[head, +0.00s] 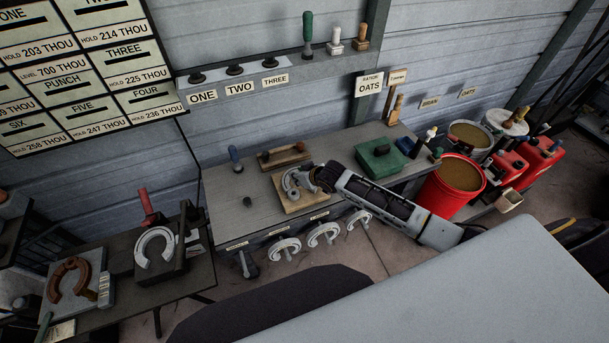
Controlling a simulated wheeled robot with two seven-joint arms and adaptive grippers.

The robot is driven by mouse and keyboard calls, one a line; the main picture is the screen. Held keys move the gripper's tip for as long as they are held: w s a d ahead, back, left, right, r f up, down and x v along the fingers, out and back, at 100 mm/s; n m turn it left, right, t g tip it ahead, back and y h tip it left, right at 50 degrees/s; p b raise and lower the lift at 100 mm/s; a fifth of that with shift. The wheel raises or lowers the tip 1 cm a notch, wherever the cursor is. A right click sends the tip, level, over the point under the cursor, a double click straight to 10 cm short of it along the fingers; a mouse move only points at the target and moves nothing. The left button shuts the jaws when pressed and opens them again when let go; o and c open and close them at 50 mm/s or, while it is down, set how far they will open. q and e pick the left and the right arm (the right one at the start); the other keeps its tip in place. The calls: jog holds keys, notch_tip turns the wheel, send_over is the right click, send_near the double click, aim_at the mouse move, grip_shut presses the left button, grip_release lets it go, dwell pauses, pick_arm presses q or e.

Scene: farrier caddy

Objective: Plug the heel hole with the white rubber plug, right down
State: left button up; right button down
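A grey horseshoe (289,184) lies on a wooden board (292,207) on the grey bench. My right gripper (318,178), its arm coming in from the right, is at the right side of this shoe, low over the board. It hides part of the shoe. Its fingers are too small and dark to show whether they are open or hold anything. No heel hole can be made out at this size. I cannot pick out the white rubber plug with certainty; a small white-topped piece (431,131) stands at the bench's right end. My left gripper is not in view.
On the bench (228,202) are a blue-handled tool (235,158), a wooden block (284,155) and a green box (381,160). Several shoes hang in front. A red bucket (451,187) stands right. A shelf (229,87) runs above. Another shoe (155,246) is at left.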

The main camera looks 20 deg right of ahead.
jog(key=shift+s+a+r+n+y, duration=0.2)
jog(key=shift+a+n+y, duration=0.1)
jog(key=shift+a, duration=0.2)
jog(key=shift+w+a+r+n+g+y, duration=0.25)
jog(key=shift+a+r+n+g+y, duration=0.2)
jog(key=shift+n+y, duration=0.35)
jog(key=shift+n, duration=0.3)
jog(key=b, duration=0.4)
send_over(289, 190)
jog(key=s+d, duration=0.2)
jog(key=s, duration=0.1)
jog(key=shift+w+a+f, duration=0.1)
jog(key=shift+f, duration=1.75)
jog(key=shift+w+a+f, duration=0.1)
jog(key=shift+f, duration=1.7)
jog(key=shift+f+b, duration=0.35)
jog(key=shift+f, duration=0.45)
jog(key=shift+s+f, duration=0.1)
jog(key=shift+f, duration=0.05)
